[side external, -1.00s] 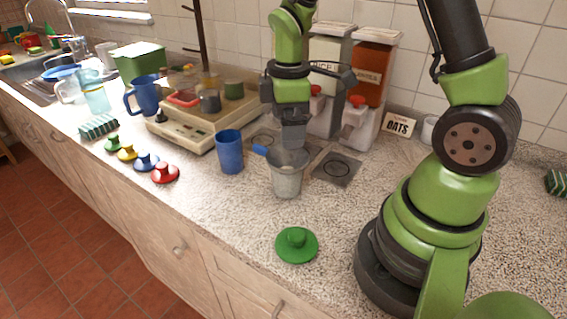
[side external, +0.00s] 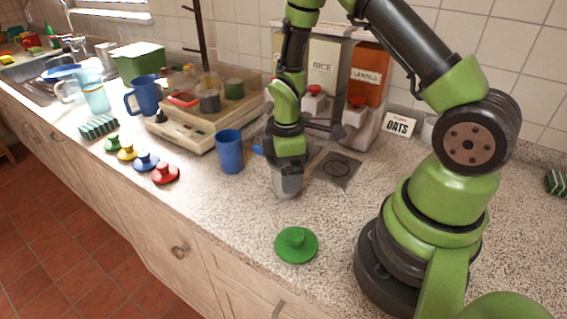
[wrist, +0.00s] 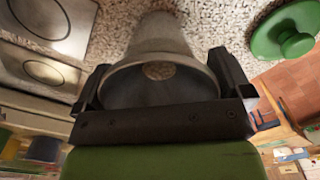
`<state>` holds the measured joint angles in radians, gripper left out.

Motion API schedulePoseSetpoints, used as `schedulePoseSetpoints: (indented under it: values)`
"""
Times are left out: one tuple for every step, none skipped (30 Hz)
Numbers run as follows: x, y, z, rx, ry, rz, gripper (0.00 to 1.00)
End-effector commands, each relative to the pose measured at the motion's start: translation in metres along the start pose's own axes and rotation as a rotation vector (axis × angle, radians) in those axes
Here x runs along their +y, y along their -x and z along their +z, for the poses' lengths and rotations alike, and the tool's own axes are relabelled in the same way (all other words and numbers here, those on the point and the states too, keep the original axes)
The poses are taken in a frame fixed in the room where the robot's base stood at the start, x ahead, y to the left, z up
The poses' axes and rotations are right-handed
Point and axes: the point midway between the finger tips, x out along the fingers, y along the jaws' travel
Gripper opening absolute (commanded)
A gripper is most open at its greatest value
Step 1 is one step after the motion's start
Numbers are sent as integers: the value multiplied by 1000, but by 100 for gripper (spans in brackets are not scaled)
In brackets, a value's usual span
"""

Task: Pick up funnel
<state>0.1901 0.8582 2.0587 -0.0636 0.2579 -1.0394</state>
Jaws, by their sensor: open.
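The funnel is a grey, cone-shaped piece on the counter, mostly hidden by my gripper in the side view; its lower part (side external: 287,185) shows below the fingers. In the wrist view I look into the wide mouth of the funnel (wrist: 160,88), with a small pale hole at its centre. My gripper (side external: 289,163) points down over it and is open. In the wrist view its fingers (wrist: 165,85) stand on either side of the mouth. I cannot tell whether they touch it. A blue tab (side external: 257,149) sticks out left of the gripper.
A blue cup (side external: 229,152) stands close on the left. A green knobbed lid (side external: 296,244) lies in front. Rice (side external: 321,68) and lentil (side external: 368,75) dispensers stand behind, with an oats sign (side external: 400,124) to their right. The counter around the green lid is clear.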

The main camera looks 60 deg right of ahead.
Motion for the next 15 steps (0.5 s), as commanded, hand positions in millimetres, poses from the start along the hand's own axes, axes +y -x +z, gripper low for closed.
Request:
schedulePoseSetpoints:
  values:
    - [0, 0, 0, 1, 0, 1, 97]
    - [0, 0, 0, 1, 0, 1, 97]
    - [0, 0, 0, 1, 0, 1, 97]
    - [0, 0, 0, 1, 0, 1, 97]
    - [0, 0, 0, 1, 0, 1, 97]
    - [0, 0, 0, 1, 0, 1, 88]
    - [0, 0, 0, 1, 0, 1, 81]
    - [0, 0, 0, 1, 0, 1, 74]
    - [0, 0, 0, 1, 0, 1, 65]
    - [0, 0, 0, 1, 0, 1, 65]
    - [0, 0, 0, 1, 0, 1, 65]
    - [0, 0, 0, 1, 0, 1, 65]
    - [0, 0, 0, 1, 0, 1, 65]
    - [0, 0, 0, 1, 0, 1, 65]
    - [0, 0, 0, 1, 0, 1, 65]
